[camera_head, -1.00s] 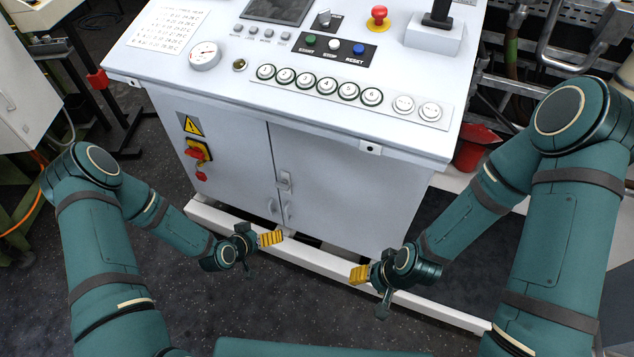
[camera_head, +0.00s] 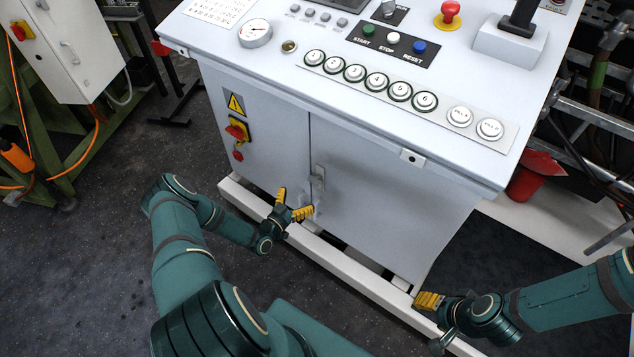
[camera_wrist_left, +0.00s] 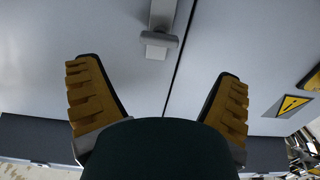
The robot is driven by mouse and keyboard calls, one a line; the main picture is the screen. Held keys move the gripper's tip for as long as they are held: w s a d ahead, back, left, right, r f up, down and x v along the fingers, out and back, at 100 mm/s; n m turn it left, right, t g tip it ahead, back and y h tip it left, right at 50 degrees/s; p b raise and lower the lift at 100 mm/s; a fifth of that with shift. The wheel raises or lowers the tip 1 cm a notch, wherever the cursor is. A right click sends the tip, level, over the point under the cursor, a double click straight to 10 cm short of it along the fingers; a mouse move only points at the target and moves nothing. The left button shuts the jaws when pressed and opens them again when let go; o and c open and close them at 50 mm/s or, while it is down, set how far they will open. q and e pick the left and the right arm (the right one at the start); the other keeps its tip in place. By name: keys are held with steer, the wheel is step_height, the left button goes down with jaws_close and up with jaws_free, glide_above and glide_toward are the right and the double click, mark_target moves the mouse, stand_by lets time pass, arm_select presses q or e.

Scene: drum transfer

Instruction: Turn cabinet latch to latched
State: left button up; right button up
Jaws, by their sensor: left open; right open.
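The cabinet latch (camera_head: 318,178) is a small grey handle on a plate beside the seam between the two front doors. It also shows in the left wrist view (camera_wrist_left: 159,40), at the top centre, with its grey bar lying crosswise. My left gripper (camera_head: 294,201) is open and empty, just below the latch and in front of the doors. In the left wrist view its yellow ribbed fingers (camera_wrist_left: 160,95) are spread wide, with the latch beyond and between them. My right gripper (camera_head: 428,305) is at the lower right, near the cabinet's base, away from the latch.
The cabinet's top carries a row of numbered buttons (camera_head: 376,80) and a red emergency stop (camera_head: 448,14). A red rotary switch (camera_head: 237,132) is on the left door. A white base rail (camera_head: 340,265) runs along the floor in front. A red bucket (camera_head: 533,175) stands at the right.

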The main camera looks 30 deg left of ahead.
mark_target(313, 183)
arm_select(q)
steer(key=w, duration=0.3)
steer(key=w+b, duration=0.1)
steer(key=w, duration=0.5)
steer(key=shift+w+d, duration=0.2)
steer(key=shift+d, duration=0.2)
steer(key=c, duration=1.2)
